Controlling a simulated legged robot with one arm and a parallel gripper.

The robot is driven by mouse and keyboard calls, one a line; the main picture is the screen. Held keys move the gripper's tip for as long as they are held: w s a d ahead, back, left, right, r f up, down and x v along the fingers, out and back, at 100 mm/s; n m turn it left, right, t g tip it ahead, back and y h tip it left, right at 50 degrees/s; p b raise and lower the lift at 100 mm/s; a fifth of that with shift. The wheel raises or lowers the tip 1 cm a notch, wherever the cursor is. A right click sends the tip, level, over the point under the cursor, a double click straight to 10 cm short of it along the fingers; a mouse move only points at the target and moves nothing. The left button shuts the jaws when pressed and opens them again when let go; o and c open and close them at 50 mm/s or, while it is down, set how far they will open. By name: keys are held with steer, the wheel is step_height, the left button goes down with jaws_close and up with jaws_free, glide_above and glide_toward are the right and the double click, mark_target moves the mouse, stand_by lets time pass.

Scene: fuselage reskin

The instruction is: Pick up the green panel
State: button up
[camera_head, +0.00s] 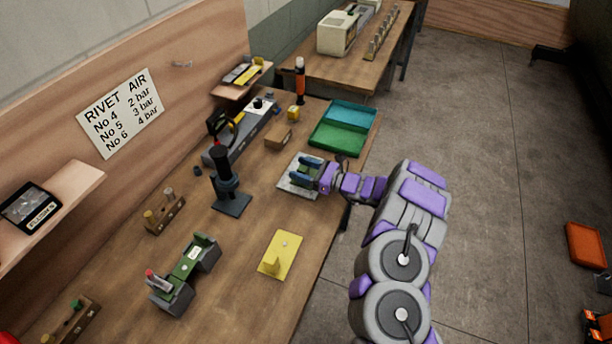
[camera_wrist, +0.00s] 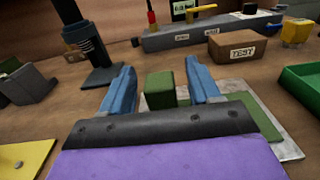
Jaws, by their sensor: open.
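The green panel (camera_wrist: 262,116) lies on a light grey plate (camera_wrist: 288,146) beneath my gripper, and a raised green block (camera_wrist: 160,90) stands up from it. My gripper (camera_wrist: 162,84) is open, with one blue finger on each side of the block and a small gap visible on both sides. In the head view my gripper (camera_head: 305,170) is low over the grey plate (camera_head: 288,186) near the bench's right edge. The dark palm and my purple wrist hide much of the panel.
A yellow panel (camera_head: 281,254) lies nearer on the bench. A green fixture (camera_head: 190,260), a black stand (camera_head: 231,202) and a small brown box (camera_head: 278,137) stand around. A green tray (camera_head: 335,139) sits beyond my gripper. Bare wood shows between the stand and the yellow panel.

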steer(key=shift+x, duration=0.95)
steer(key=c, duration=1.1)
steer(key=shift+c, duration=0.2)
